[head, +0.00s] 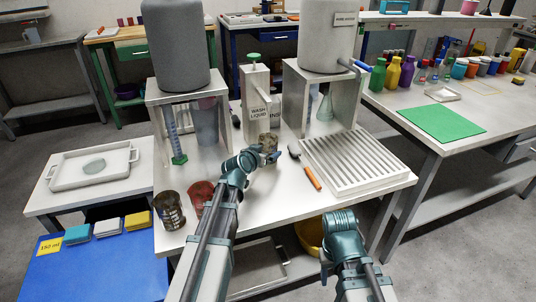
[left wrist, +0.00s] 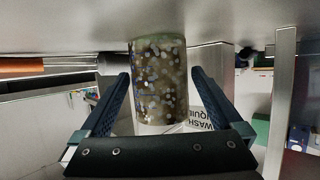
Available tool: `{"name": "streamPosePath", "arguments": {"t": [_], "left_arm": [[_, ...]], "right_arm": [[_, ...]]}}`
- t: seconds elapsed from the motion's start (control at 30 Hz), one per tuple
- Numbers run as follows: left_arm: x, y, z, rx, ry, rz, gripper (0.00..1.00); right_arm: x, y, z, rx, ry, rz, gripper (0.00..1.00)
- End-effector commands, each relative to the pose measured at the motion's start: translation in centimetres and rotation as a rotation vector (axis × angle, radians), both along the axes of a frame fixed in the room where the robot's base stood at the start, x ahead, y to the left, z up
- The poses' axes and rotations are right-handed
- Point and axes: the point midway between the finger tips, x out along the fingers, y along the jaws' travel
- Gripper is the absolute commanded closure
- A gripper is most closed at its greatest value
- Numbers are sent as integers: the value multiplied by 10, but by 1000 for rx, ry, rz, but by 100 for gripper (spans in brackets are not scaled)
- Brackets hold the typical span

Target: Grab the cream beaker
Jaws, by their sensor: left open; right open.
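A beaker (head: 268,143) with a dark, brownish body speckled with cream and grey stands on the white table in front of the wash liquid stand. It shows in the left wrist view (left wrist: 160,80) between my two fingers. No plain cream beaker is in view. My left gripper (head: 265,156) is open, with one finger on either side of the speckled beaker; contact cannot be made out. It also shows in the left wrist view (left wrist: 158,105). My right gripper (head: 327,268) is low at the front edge of the table, its fingers mostly hidden.
A dark beaker (head: 169,211) and a red beaker (head: 201,193) stand at the front left. An orange-handled brush (head: 312,178) and a ribbed drying rack (head: 355,162) lie to the right. The wash liquid stand (head: 257,95) and two raised tanks stand behind.

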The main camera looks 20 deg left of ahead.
Motion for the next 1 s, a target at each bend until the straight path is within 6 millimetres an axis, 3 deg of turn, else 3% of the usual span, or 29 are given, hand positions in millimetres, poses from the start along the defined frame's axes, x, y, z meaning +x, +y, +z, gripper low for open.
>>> {"name": "streamPosePath", "arguments": {"t": [0.13, 0.37, 0.77, 1.0], "left_arm": [[22, -3, -11, 0, 0, -1, 0], [23, -4, -10, 0, 0, 0, 0], [23, -3, -10, -1, 0, 0, 68], [23, -3, -10, -1, 0, 0, 71]], "right_arm": [[0, 0, -11, -2, -1, 1, 50], [0, 0, -10, -2, -1, 1, 50], [0, 0, -10, -2, -1, 1, 50], [0, 0, -10, -2, -1, 1, 50]]}}
